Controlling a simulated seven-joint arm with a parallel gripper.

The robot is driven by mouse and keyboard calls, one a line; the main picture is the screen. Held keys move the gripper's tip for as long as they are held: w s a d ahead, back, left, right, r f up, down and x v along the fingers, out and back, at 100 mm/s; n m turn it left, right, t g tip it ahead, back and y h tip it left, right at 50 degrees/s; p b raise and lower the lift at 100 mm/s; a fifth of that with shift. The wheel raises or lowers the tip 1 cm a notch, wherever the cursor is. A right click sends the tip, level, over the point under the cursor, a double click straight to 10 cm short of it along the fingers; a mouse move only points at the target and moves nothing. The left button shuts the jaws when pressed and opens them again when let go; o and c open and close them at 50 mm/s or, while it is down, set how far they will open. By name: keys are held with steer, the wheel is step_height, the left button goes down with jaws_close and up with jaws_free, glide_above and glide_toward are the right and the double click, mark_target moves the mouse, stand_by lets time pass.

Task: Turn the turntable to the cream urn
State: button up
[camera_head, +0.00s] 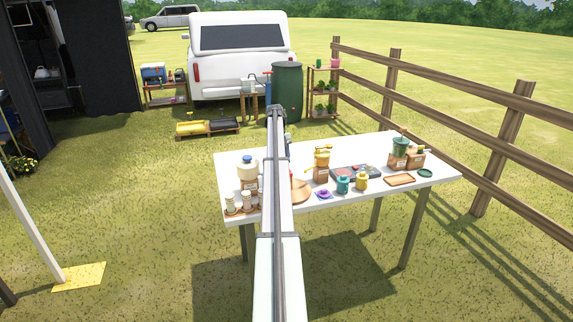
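A cream vessel with a blue top (248,171), possibly the cream urn, stands at the left of the white table. A round brown wooden disc (303,191), possibly the turntable, lies right of my arm, which hides its left part. A group of small cream jars (246,203) stands at the table's front left, on brown bases too small to make out. My arm runs up the middle of the view and passes in front of the table. My gripper does not show; the arm may hide it. I cannot tell whether it touches anything.
On the white table (225,175) stand a yellow item on a brown block (321,162), a teal jar (343,185), a yellow jar (362,182), a purple item (324,194), a dark tray (352,178), a brown tray (400,180) and a green pot (400,146). A fence (450,128) runs behind, at right.

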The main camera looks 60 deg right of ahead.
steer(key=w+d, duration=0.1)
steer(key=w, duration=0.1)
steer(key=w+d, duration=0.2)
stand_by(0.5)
